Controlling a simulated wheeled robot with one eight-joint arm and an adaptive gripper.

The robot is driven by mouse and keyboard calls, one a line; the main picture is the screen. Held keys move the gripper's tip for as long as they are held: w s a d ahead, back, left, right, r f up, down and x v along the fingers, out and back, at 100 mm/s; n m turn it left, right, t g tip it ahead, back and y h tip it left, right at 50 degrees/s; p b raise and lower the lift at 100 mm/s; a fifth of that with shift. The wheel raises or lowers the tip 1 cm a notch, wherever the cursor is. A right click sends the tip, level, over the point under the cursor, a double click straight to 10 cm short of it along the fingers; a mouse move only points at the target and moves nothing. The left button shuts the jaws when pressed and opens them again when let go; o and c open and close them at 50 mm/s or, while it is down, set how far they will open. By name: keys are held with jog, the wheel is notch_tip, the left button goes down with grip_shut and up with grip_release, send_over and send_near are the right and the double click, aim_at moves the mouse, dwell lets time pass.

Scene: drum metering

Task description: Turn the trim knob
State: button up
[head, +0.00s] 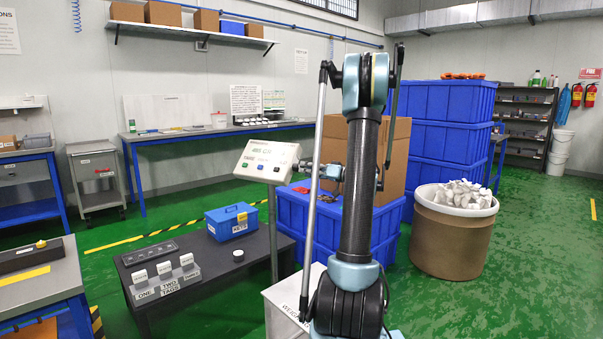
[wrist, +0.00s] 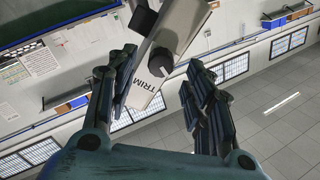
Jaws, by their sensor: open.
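A dark round trim knob (wrist: 160,61) sticks out of a pale grey housing (wrist: 178,28) marked TRIM in the wrist view. My gripper (wrist: 162,57) is open, one finger left and one right of the trim knob in the picture. I cannot tell whether either finger touches it. In the head view, a display box (head: 268,161) stands on a post, and my gripper (head: 328,171) is at its right side, partly hidden by my arm. The knob cannot be made out there.
A dark low table (head: 190,262) carries a blue toolbox (head: 231,221) and several white tagged blocks. Blue crates (head: 440,125), a cardboard box (head: 398,150) and a brown drum (head: 452,240) with white pieces stand behind and right of my arm. Green floor is open at the far right.

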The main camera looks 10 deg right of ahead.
jog(key=v, duration=0.7)
jog(key=shift+s+d, duration=0.25)
jog(key=shift+d, duration=0.05)
jog(key=s+a+f+m+g+h, duration=0.1)
jog(key=s+a+f+g+h, duration=0.2)
jog(key=s+a, duration=0.6)
jog(key=s+a+f+m+g+h, duration=0.1)
jog(key=s+a+f+g+h, duration=0.15)
jog(key=s+a, duration=0.55)
jog(key=s+d+f+m+g+h, duration=0.1)
jog(key=s+d+f+h, duration=0.1)
jog(key=s, duration=0.6)
jog(key=s+d+f+m+g+h, duration=0.1)
jog(key=s+d+f+h, duration=0.2)
jog(key=s+f, duration=0.3)
jog(key=s+d+f+g+h, duration=0.1)
jog(key=s+f+h, duration=0.3)
jog(key=s, duration=0.8)
jog(key=shift+d+m, duration=0.4)
jog(key=shift+d, duration=0.45)
jog(key=shift+s+f, duration=0.1)
